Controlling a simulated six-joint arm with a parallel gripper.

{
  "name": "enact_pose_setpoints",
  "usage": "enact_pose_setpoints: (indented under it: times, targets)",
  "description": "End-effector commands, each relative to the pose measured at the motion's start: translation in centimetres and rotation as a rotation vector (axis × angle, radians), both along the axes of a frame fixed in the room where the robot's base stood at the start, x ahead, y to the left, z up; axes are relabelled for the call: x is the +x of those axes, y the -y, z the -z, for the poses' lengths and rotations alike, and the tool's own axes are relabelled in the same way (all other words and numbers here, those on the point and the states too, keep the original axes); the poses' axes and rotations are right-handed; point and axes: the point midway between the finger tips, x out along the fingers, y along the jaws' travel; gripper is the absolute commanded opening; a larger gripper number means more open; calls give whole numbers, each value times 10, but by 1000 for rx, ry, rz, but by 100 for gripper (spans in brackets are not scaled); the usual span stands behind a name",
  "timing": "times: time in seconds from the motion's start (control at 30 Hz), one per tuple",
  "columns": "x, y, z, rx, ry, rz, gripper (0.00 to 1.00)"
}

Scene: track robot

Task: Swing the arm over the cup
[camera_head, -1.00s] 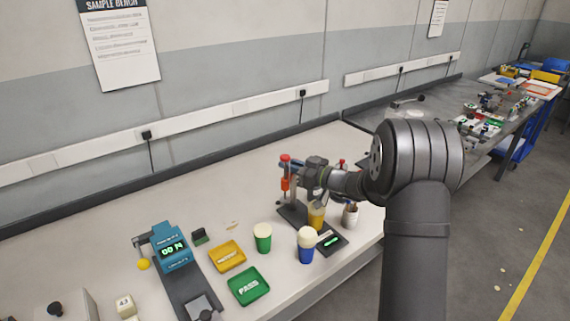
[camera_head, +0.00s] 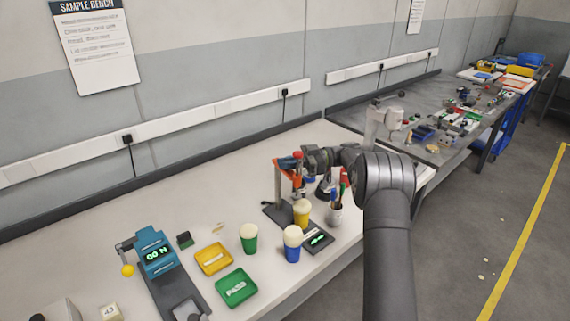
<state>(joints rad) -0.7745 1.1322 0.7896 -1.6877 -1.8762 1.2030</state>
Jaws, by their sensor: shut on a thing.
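A dark stand (camera_head: 272,213) rises from the bench, carrying a small swing arm (camera_head: 284,165) with orange parts and a red knob. My gripper (camera_head: 305,164) is shut at the stand's upper part, on what looks like the swing arm; the grip itself is largely hidden. A yellow cup (camera_head: 302,215) with a pale top stands upright at the stand's base. The swing arm's head appears just above this cup, but I cannot tell whether it is centred. A blue cup (camera_head: 292,250) and a green cup (camera_head: 249,243) stand in front and to the left.
A pen holder (camera_head: 335,216) stands right of the yellow cup, close under my arm. A dark scale (camera_head: 318,240) with a green display lies in front. Yellow (camera_head: 201,262) and green trays (camera_head: 223,299) and a blue device (camera_head: 157,254) are at left.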

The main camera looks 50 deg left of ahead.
Motion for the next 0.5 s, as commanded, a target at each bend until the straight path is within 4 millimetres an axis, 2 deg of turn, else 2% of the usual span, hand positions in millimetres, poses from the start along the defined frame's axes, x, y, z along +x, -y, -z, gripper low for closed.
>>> enact_pose_setpoints:
  times: [0.5]
  targets:
    - [2, 0, -2, 4, -1, -40, 0]
